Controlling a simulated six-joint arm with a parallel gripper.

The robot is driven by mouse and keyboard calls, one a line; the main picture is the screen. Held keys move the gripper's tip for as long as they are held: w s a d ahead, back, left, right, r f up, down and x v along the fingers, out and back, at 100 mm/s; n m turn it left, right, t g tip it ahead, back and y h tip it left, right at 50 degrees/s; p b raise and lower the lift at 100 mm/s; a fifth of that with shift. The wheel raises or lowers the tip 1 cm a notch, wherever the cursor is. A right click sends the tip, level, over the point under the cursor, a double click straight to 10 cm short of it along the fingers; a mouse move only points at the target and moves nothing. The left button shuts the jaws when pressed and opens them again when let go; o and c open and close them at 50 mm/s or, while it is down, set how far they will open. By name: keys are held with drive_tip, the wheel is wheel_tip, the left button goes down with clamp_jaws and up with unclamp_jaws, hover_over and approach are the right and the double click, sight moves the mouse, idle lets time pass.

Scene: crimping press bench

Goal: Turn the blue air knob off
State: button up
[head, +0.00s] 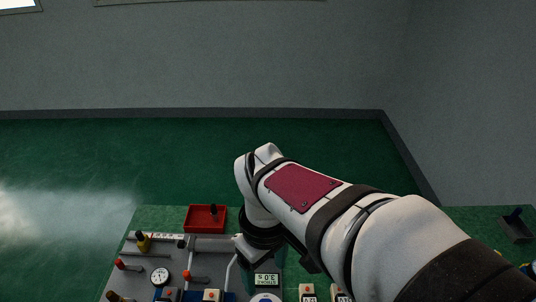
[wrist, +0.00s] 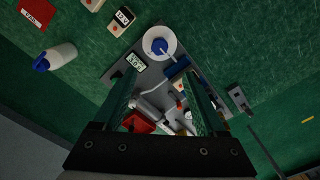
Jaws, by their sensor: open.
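A blue knob (wrist: 159,46) sits on a round white disc near the top middle of the wrist view, and I take it to be the air knob. A white disc with a blue centre (head: 265,297), likely the same one, is cut by the bottom edge of the head view. My gripper (wrist: 161,78) is open and empty, with its fingers spread over the grey panel. The knob shows beyond the fingertips, apart from them. In the head view my arm hides most of the gripper. The knob's exact turn angle is too small to tell.
A display (head: 266,280) stands beside the disc. A red tray (head: 206,219), a dial gauge (head: 160,277) and several coloured knobs and levers are on or near the grey panel.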

wheel_tip(320, 180, down, 16)
drive_tip(key=shift+w+r, duration=0.1)
drive_tip(key=shift+r, duration=0.05)
clamp_jaws()
idle(0.4)
